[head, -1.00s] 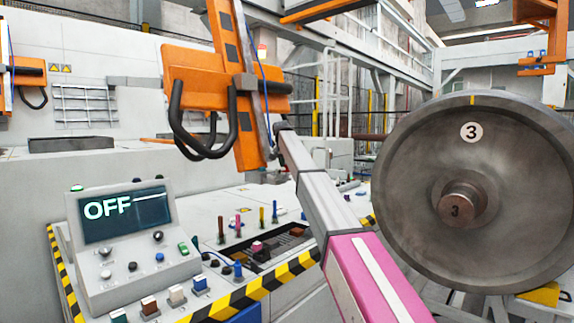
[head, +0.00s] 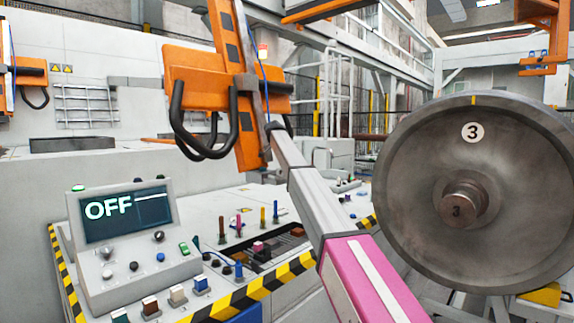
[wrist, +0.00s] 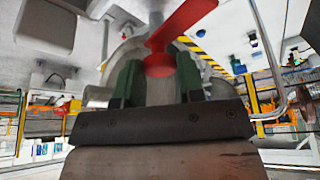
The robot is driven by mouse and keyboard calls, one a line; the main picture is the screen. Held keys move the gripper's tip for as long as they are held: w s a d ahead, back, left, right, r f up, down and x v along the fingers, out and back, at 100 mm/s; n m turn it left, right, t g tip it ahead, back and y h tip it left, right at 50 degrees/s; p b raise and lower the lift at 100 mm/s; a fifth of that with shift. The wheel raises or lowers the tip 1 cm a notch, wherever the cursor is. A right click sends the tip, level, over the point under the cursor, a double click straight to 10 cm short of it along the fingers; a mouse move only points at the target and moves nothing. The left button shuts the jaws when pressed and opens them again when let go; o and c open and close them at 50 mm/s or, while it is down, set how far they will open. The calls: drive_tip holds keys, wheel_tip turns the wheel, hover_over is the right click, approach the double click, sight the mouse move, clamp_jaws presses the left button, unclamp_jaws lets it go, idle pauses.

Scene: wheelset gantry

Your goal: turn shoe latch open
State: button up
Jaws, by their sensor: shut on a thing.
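A red lever (wrist: 182,22), which I take to be the shoe latch, shows in the wrist view. Its bar slants from the upper right down to a rounded red end between my gripper's two dark green fingers. My gripper (wrist: 158,78) is shut on it. A pale grey round part sits behind the fingers, and its details are blurred. In the head view my arm reaches up to the orange hanging gantry frame (head: 197,83) with its black looped handles. My fingers and the latch are hidden there behind the frame's upright.
A console (head: 130,245) with a screen reading OFF stands at the lower left, beside small levers and buttons on a hazard-striped bench. A large steel wheel (head: 420,170) marked 3 stands close on the right of my arm.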

drive_tip(key=shift+w+a+m+g, duration=0.1)
drive_tip(key=shift+m+g, duration=0.4)
drive_tip(key=shift+m, duration=0.7)
drive_tip(key=o, duration=0.9)
